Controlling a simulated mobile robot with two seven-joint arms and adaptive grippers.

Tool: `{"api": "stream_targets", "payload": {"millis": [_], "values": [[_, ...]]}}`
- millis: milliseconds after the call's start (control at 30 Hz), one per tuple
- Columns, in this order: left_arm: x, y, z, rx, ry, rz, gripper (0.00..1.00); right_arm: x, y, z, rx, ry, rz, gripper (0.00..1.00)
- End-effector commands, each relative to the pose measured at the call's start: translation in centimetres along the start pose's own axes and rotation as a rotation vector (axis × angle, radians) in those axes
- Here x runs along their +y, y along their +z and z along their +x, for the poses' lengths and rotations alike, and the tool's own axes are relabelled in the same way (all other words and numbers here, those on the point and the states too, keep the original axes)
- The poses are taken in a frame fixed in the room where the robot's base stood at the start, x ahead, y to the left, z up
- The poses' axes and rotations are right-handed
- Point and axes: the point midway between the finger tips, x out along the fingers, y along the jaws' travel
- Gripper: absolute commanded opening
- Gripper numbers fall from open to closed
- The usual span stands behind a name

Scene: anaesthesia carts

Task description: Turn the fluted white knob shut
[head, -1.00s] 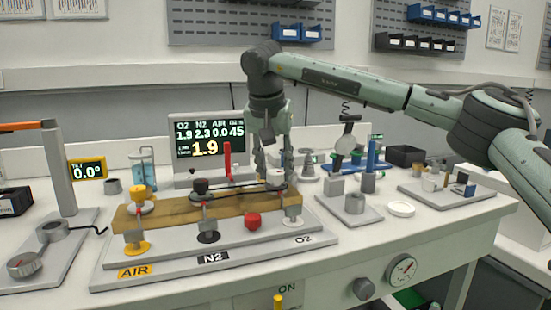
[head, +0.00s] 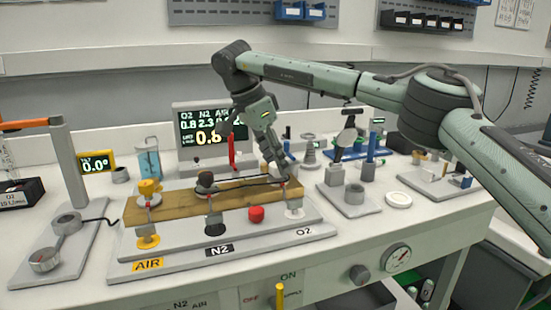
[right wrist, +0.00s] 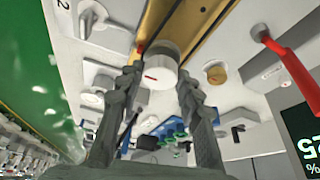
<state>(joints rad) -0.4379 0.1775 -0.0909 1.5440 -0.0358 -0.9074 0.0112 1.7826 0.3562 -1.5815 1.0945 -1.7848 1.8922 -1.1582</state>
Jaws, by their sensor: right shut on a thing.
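The fluted white knob (right wrist: 160,70) shows in the right wrist view as a pale round cap with a small red mark. My right gripper (right wrist: 158,80) has one finger on each side of it and is shut on it. In the head view my right gripper (head: 278,166) reaches down at the O2 end of the wooden block (head: 235,198) and mostly hides the knob. The screen (head: 212,128) behind reads O2 0.8, N2 2.3, with a large 0.8; my arm covers its right part. My left gripper is not in view.
A black knob (head: 205,181) and a yellow knob (head: 147,188) stand along the block. A red lever (head: 231,150) stands behind. A grey stand (head: 350,198) and a white disc (head: 398,199) are to the right.

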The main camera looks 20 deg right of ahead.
Motion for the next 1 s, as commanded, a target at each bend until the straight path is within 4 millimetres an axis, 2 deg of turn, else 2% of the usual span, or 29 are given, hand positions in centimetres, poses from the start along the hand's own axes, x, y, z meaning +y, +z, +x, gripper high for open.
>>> {"api": "stream_targets", "payload": {"millis": [633,667,700,833,1000], "values": [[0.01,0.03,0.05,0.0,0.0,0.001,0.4,-0.05,-0.08,-0.01,0.0,0.021,0.054,0.06],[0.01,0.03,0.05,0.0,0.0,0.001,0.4,-0.05,-0.08,-0.01,0.0,0.021,0.054,0.36],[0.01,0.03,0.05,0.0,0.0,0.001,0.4,-0.05,-0.08,-0.01,0.0,0.021,0.054,0.41],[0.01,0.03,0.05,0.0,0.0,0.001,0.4,-0.05,-0.07,-0.01,0.0,0.021,0.053,0.56],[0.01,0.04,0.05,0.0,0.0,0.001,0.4,-0.04,-0.05,-0.01,0.0,0.021,0.052,0.56]]}}
